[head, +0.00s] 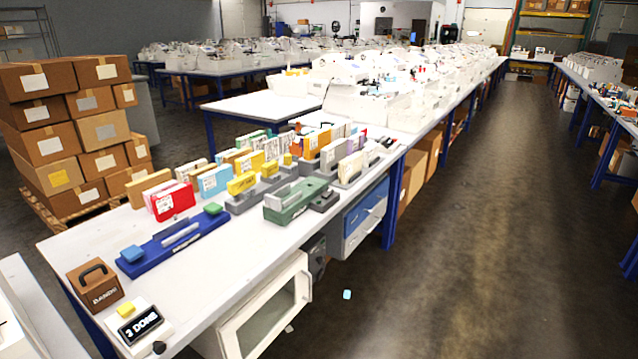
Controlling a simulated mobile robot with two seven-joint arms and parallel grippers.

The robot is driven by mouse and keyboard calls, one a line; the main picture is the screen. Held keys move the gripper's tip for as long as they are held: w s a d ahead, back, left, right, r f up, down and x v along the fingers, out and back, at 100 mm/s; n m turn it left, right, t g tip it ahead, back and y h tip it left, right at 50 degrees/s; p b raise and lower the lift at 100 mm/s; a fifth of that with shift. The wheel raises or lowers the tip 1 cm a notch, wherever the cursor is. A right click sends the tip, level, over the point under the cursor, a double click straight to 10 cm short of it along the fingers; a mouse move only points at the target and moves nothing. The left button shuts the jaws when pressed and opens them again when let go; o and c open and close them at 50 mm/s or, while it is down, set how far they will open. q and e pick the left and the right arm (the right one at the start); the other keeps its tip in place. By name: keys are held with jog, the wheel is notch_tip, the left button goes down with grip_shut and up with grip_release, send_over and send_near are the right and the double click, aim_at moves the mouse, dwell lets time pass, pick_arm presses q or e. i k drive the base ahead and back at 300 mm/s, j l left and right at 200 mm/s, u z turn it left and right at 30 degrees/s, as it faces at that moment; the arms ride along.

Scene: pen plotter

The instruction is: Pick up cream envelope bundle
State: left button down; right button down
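Several upright envelope or card bundles stand in rows on the long white worktable (240,240). A pale cream bundle (351,167) stands toward the right of the rows, and a cream-white one (332,154) with dark print is just left of it. Another pale bundle (190,168) stands at the left of the rows. I cannot tell which of these is the cream envelope bundle. Red (174,202), light blue (214,181) and yellow (242,184) bundles stand nearer. Neither of my grippers is in view.
Stacked cartons (75,130) stand at left. The floor aisle (490,220) at right is mostly clear.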

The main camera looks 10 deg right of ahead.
aim_at(348, 166)
jog(key=i+l+u, duration=0.3)
jog(key=i+l, duration=0.6)
jog(key=l, duration=0.1)
